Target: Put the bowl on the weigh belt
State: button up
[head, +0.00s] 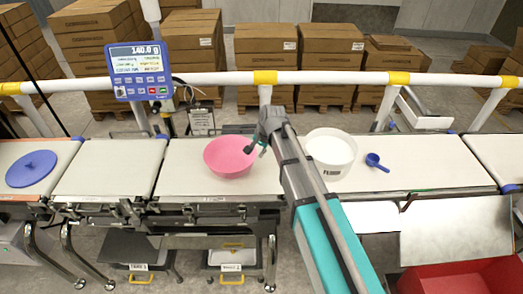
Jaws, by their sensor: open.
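The pink bowl (228,157) sits upright on a white belt section (180,180) in the middle of the line. A separate short white belt section (105,170) lies to its left, below the scale display (140,71); no readable mark says which section is the weigh belt. My gripper (255,147) is open at the bowl's right rim, with its fingers overlapping the rim in the picture. I cannot tell whether they touch it or straddle it.
A white flour tub (330,155) and a blue scoop (376,162) stand right of my arm. A blue lid (31,168) lies on the far-left belt. A white and yellow rail (330,78) runs behind the belts. The short left belt section is clear. A red bin (465,277) is at lower right.

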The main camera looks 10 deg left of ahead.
jog(key=shift+s+d, duration=0.1)
dwell(0.3)
jog(key=s+d+n+h, duration=0.1)
jog(key=s+d, duration=0.4)
jog(key=d, duration=0.6)
jog(key=s+d+n+h, duration=0.1)
jog(key=s+d, duration=0.3)
jog(key=d, duration=0.7)
jog(key=s+d+n+g+h, duration=0.1)
jog(key=s+d, duration=0.4)
jog(key=d, duration=0.7)
jog(key=shift+s+f+n, duration=0.35)
jog(key=shift+f+n, duration=0.1)
jog(key=shift+n, duration=0.05)
jog(key=shift+a, duration=0.2)
